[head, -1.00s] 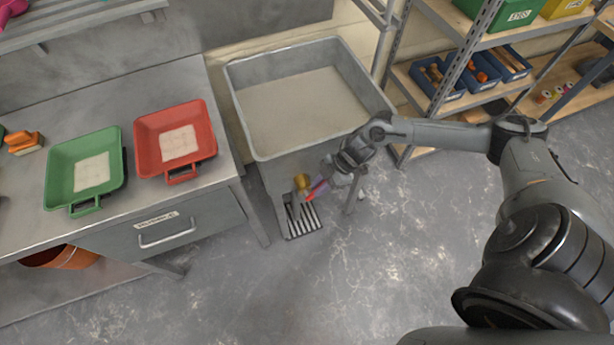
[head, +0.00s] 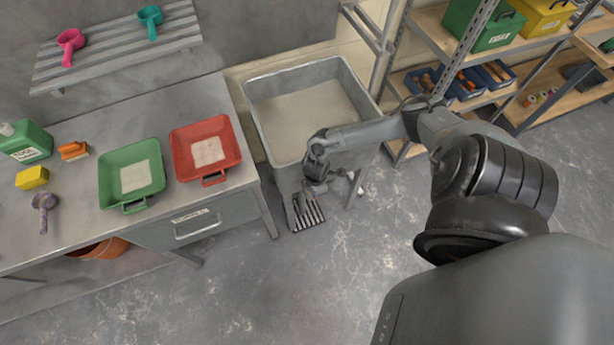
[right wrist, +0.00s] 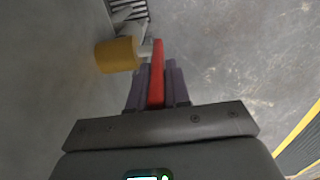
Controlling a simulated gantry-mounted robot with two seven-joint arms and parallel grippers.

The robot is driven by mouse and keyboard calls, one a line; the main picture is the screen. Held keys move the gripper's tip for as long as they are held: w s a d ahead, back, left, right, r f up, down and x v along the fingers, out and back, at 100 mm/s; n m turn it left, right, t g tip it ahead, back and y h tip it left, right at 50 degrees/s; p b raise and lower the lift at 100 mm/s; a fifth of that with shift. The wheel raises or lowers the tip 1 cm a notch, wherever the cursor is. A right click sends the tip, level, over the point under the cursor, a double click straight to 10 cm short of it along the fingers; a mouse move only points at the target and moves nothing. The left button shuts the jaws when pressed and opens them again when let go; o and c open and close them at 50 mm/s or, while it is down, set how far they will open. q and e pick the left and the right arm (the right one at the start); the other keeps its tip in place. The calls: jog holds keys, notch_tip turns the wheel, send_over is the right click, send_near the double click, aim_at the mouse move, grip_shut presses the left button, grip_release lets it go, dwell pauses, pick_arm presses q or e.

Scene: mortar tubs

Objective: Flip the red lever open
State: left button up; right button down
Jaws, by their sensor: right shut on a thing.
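The red lever (right wrist: 157,72) stands between the two purple fingers of my right gripper (right wrist: 157,88), which is shut on it in the right wrist view. The lever's far end meets a grey pipe stem beside a brass-coloured valve part (right wrist: 117,55). In the head view my right gripper (head: 316,187) is at the lower front of the large grey tub (head: 262,122), above a floor grate (head: 307,212). There the arm hides most of the lever and valve. My left gripper is out of view.
A workbench (head: 90,195) at left holds a green tray (head: 155,190), a red tray (head: 233,158), a brush and bottle. Metal shelving (head: 420,45) with bins stands behind my right arm.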

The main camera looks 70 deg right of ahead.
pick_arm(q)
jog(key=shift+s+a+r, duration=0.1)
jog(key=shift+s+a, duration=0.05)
pick_arm(e)
jog(key=shift+f, duration=0.1)
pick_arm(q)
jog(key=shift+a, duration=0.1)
pick_arm(e)
jog(key=c, duration=1.2)
grip_release()
jog(key=shift+o, duration=0.2)
jog(key=shift+r, duration=0.55)
pick_arm(q)
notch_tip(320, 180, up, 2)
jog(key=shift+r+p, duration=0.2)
jog(key=shift+p, duration=1)
pick_arm(e)
notch_tip(320, 180, up, 10)
jog(key=shift+a+f, duration=0.1)
jog(key=shift+f, duration=0.05)
